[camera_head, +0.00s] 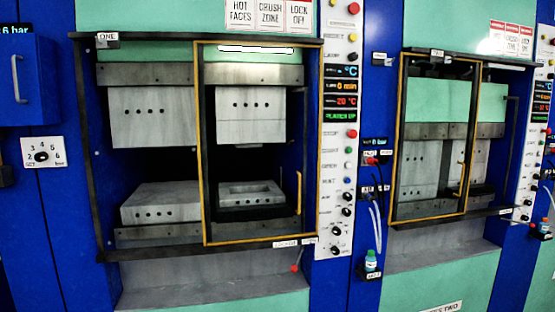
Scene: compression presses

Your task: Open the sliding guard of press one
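Press one (175,72) fills the left half of the view, with a sign reading ONE (107,41) at its top left. Its sliding guard (202,150), a clear panel in a yellow frame, stands across the right half of the opening. The left half is uncovered. The guard's yellow handle (299,192) is upright on its right edge. Inside, an upper block (150,118) hangs apart from a lower block (160,203). A small label (285,243), seemingly reading LOCKED, is on the lower rail. A red-tipped part (295,268) hangs below it. My gripper is not in view.
A control panel (337,160) with buttons, displays and knobs stands right of press one. Press two (480,72) is further right, with its yellow-framed guard (401,140) at left. A small bottle (371,261) sits on a shelf between them. A blue box (30,75) juts out at far left.

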